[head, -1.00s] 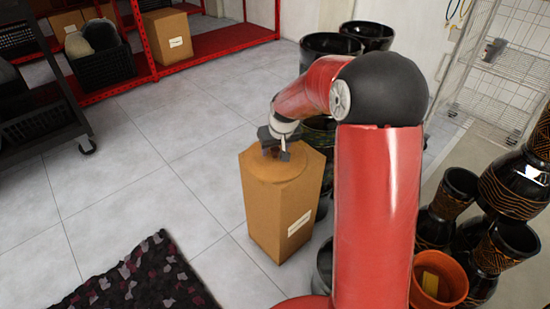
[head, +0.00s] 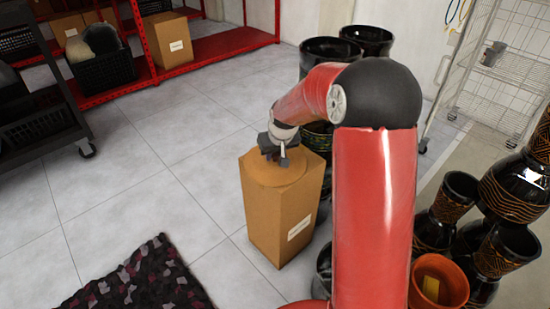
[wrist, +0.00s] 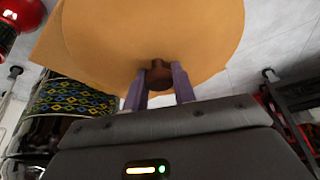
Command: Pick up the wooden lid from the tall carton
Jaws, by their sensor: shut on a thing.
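The tall carton (head: 280,222) stands upright on the floor in the middle of the head view, with a white label on its front. The round wooden lid (head: 268,175) is at its top; in the wrist view the lid (wrist: 150,30) is a wide tan disc with a dark brown knob (wrist: 159,74). My gripper (head: 279,157) is over the lid. In the wrist view its two purple fingers (wrist: 161,84) are shut on the knob from both sides. A corner of the carton shows past the lid's left edge. I cannot tell whether the lid is clear of the carton.
Black goblet drums (head: 505,190) and an orange pot (head: 438,287) stand close at the right. More black drums (head: 330,50) stand behind the carton. A dark patterned rug (head: 140,283) lies at the front left. The grey floor left of the carton is free.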

